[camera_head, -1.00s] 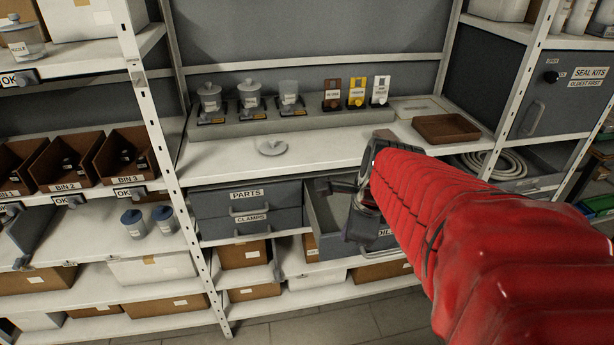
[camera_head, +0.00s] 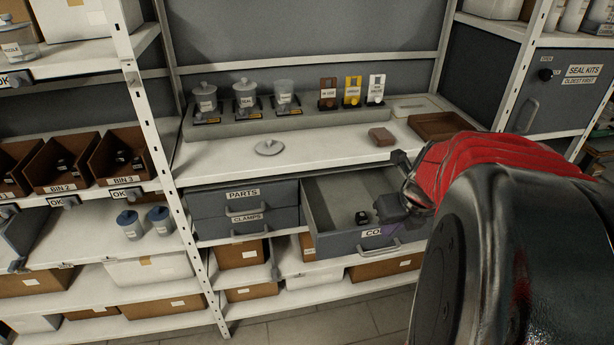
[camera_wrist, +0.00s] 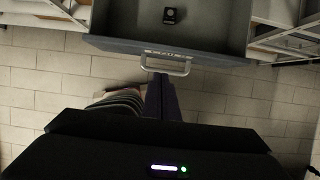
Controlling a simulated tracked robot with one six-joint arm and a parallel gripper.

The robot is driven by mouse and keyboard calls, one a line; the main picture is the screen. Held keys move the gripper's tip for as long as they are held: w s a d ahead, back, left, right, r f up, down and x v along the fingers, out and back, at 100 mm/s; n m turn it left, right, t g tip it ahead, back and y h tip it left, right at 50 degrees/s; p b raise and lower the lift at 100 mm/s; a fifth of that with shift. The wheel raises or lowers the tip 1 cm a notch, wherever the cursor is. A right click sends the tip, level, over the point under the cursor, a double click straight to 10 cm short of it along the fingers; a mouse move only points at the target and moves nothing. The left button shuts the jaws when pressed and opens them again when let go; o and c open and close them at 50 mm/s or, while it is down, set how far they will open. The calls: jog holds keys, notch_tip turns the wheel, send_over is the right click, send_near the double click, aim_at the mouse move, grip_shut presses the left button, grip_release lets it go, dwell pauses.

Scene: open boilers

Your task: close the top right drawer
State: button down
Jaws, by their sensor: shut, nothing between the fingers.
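The right drawer (camera_head: 340,246) under the counter is pulled out, with a grey front, a bar handle and a label beginning "CO", partly hidden by my arm. A small dark item (camera_head: 362,218) lies inside it. My gripper (camera_head: 392,208) is at the drawer's right side in the head view, partly hidden by my arm. In the wrist view my gripper's fingers (camera_wrist: 160,80) are shut and empty, close to the drawer's handle (camera_wrist: 166,66). I cannot tell whether they touch it. The open drawer front (camera_wrist: 120,45) spans the top of that view.
The PARTS drawer (camera_head: 225,194) and CLAMPS drawer (camera_head: 228,222) on the left are shut. Tiled floor (camera_wrist: 50,70) lies open before the drawer.

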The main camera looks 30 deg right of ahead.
aim_at(378, 242)
jog(key=shift+f, duration=0.15)
jog(key=shift+x, duration=4.8)
jog(key=shift+w, duration=0.1)
